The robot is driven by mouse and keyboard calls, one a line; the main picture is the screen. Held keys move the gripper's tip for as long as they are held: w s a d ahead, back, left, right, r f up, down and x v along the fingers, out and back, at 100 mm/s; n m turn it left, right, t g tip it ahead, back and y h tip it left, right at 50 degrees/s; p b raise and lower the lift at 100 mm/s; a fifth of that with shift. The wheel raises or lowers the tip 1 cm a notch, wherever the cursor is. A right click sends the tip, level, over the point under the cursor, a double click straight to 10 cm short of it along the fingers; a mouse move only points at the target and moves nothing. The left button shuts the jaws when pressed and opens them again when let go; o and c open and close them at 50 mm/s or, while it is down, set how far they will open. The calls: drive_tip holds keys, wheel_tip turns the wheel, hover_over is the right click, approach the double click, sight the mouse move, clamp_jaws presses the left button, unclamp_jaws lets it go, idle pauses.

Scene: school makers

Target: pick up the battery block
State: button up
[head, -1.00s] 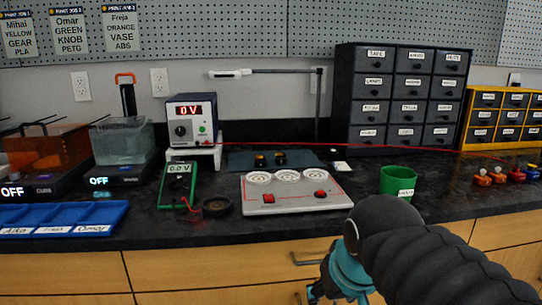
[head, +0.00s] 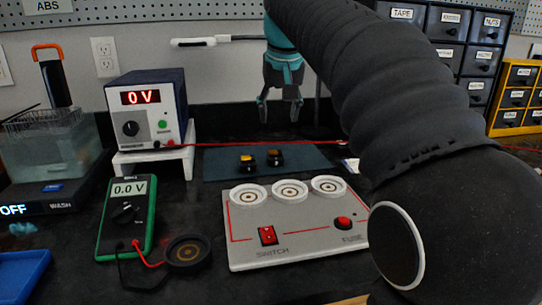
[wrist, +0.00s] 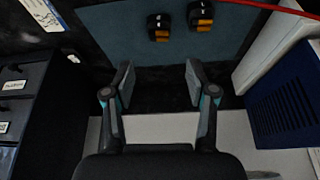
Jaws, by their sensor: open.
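Two small dark blocks with orange parts, a left one (head: 247,163) and a right one (head: 275,158), sit side by side on a blue-grey mat (head: 222,172) at the back of the bench. I cannot tell which is the battery block. They also show at the top of the wrist view, one at centre (wrist: 159,27) and one to its right (wrist: 201,15). My gripper (head: 280,106) is open, empty and pointing down, above and behind the blocks. In the wrist view its fingers (wrist: 158,78) are apart, with the blocks beyond their tips.
A power supply (head: 150,114) on a white stand is left of the mat. A red wire (head: 235,143) runs along the back. A circuit board (head: 290,250) with three round sockets lies in front. A green multimeter (head: 127,215) is front left, and labelled drawers (head: 450,45) stand right.

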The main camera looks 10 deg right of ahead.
drive_tip(key=b, duration=0.1)
hover_over(275, 152)
drive_tip(key=s, duration=0.3)
drive_tip(key=f, duration=0.6)
drive_tip(key=shift+s+a+f, duration=0.1)
drive_tip(key=shift+a+f, duration=0.1)
drive_tip(key=shift+f, duration=0.05)
drive_tip(key=shift+w+b+x, duration=0.15)
drive_tip(key=shift+b+x, duration=0.05)
drive_tip(key=shift+x, duration=1.25)
drive_tip(key=shift+w+b+x, duration=0.15)
drive_tip(key=shift+b+x, duration=0.05)
drive_tip(key=shift+x, duration=1.25)
drive_tip(key=shift+d+r, duration=0.15)
drive_tip(key=c, duration=1)
